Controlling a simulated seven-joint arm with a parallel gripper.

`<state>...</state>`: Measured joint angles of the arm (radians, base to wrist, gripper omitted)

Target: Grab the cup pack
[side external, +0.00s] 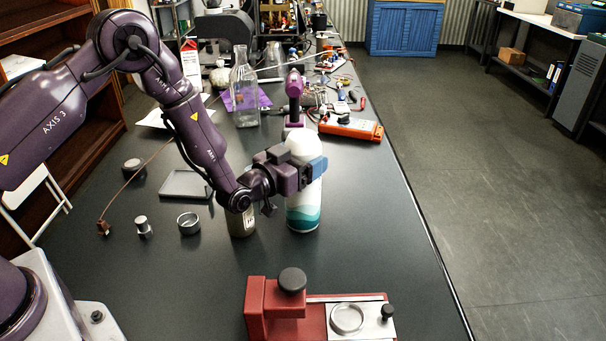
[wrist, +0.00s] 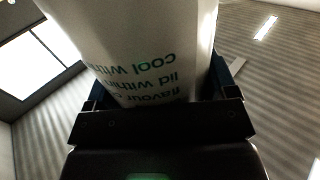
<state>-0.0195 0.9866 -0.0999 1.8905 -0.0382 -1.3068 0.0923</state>
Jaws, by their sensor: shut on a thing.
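The cup pack (side external: 303,212) is a tall white cylinder with a teal wave band near its bottom. It stands upright near the middle of the dark table in the side view; I cannot tell whether its base touches the table. My gripper (side external: 304,173) is shut around its middle, with a blue-padded finger at its right side. In the wrist view the white pack (wrist: 140,45) fills the space between the dark fingers of my gripper (wrist: 160,92), and its green printing reads upside down. Part of the pack is hidden behind the jaws.
A grey can (side external: 242,225) stands just left of the pack. A red fixture (side external: 313,320) sits in front. A glass bottle (side external: 244,90), a purple upright tool (side external: 294,90) and an orange device (side external: 350,128) stand behind. The table is clear to the right of the pack.

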